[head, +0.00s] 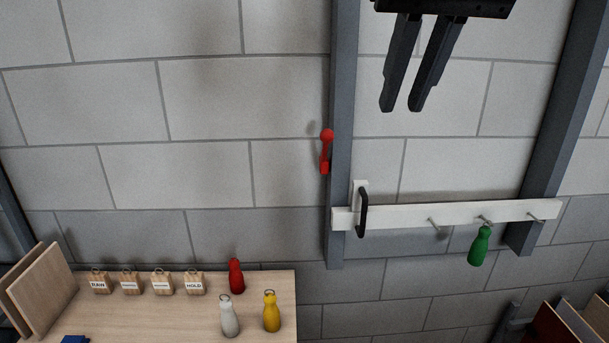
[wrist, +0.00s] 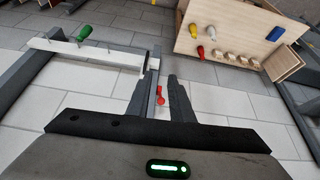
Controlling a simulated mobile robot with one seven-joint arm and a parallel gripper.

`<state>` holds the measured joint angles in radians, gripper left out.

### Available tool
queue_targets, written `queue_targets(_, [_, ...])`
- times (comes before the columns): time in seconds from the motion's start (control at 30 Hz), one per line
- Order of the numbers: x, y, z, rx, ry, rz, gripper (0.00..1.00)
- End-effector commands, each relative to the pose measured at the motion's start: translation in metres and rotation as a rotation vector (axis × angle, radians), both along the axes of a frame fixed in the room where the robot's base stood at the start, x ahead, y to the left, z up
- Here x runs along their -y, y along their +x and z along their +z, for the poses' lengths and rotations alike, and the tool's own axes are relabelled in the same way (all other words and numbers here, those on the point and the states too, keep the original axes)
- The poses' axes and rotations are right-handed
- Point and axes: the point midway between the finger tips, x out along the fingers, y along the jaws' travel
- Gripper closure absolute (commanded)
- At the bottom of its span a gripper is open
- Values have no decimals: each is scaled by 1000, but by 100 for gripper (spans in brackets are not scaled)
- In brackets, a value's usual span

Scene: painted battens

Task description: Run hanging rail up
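The hanging rail (head: 400,217) is a white batten lying across two grey uprights, low on the wall. It has a black handle (head: 363,212) at its left end and several metal hooks. A green bottle-shaped piece (head: 480,246) hangs from one hook. In the wrist view the rail (wrist: 100,54) is at upper left. A red lever (head: 326,150) with a ball end sits at the left upright (head: 341,110). My gripper (head: 401,109) is above the rail and apart from it, fingers pointing down. Its two fingers are apart with nothing between them, also in the wrist view (wrist: 158,80).
A wooden table (head: 130,318) at lower left carries red (head: 236,276), white (head: 228,316) and yellow (head: 271,311) bottle-shaped pieces, several labelled wooden tags and leaning boards (head: 40,290). Another grey upright (head: 568,110) stands at right. The wall between the uprights above the rail is bare.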

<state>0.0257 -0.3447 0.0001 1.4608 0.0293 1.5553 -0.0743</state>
Motion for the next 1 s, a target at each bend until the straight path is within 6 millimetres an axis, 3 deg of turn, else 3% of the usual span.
queue_targets(0.03, [3, 32, -22, -27, -1, 14, 80])
queue_targets(0.2, [16, 133, -103, -56, 1, 78, 80])
queue_targets(0.3, [26, 179, -155, -67, 2, 105, 80])
queue_targets(0.4, [36, 211, -202, -75, 2, 123, 80])
queue_targets(0.5, [44, 231, -236, -79, 3, 133, 80])
queue_targets(0.6, [48, 241, -258, -80, 0, 140, 80])
queue_targets(0.83, [49, 253, -285, -81, 0, 144, 80])
queue_targets(1.0, [46, 265, -316, -82, 1, 143, 80])
